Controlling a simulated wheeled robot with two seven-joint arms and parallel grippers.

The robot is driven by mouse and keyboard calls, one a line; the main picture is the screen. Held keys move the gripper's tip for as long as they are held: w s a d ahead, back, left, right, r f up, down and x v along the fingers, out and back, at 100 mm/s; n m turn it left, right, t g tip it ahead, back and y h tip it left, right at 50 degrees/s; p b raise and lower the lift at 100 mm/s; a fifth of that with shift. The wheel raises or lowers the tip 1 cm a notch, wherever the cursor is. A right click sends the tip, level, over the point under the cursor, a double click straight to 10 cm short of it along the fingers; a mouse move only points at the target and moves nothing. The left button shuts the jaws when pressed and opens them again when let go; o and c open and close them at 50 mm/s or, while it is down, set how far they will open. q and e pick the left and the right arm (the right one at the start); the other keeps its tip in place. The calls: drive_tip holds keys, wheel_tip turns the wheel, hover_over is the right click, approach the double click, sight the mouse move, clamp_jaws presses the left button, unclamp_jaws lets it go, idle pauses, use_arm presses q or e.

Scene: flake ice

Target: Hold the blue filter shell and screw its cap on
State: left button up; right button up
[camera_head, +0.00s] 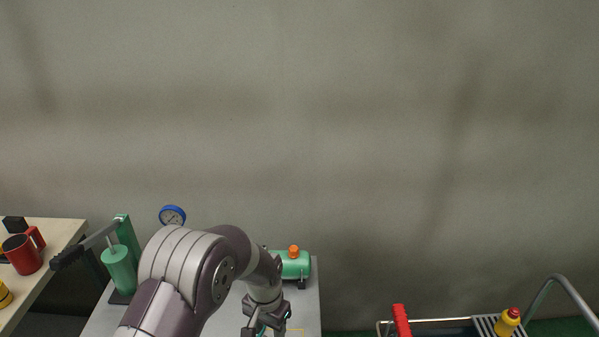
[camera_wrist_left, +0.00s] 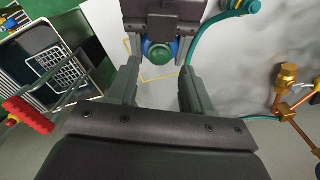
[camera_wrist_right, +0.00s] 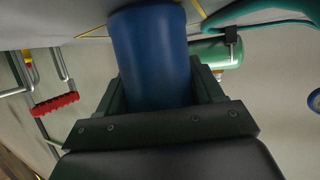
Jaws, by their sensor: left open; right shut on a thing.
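The blue filter shell (camera_wrist_right: 152,55) is a plain blue cylinder between the jaws of my right gripper (camera_wrist_right: 160,85), which is shut on it. In the left wrist view the right gripper (camera_wrist_left: 163,22) appears at the top, with a round blue and green end (camera_wrist_left: 160,52) showing between its fingers. I cannot tell whether the green part is a cap. My left gripper (camera_wrist_left: 160,78) is open and empty, its fingers either side of that end and apart from it. In the head view the left gripper (camera_head: 265,322) is low over the grey table, partly cut off. No separate cap can be made out.
The grey table (camera_head: 305,320) holds a green tank (camera_head: 292,264) with an orange knob, a green hand pump (camera_head: 118,268) and a blue gauge (camera_head: 172,215). A teal hose (camera_wrist_left: 205,40) and copper pipework (camera_wrist_left: 285,100) lie near the left gripper. A red handle (camera_head: 401,320) stands right.

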use_arm(q)
drive_tip(key=shift+r, duration=0.7)
use_arm(e)
drive_tip(key=o, duration=1.5)
use_arm(q)
wheel_tip(320, 180, up, 12)
use_arm(e)
drive_tip(key=v, duration=0.7)
drive_tip(key=shift+s+a+r, duration=0.1)
drive_tip(key=shift+s+r, duration=0.05)
drive_tip(key=shift+s, duration=0.15)
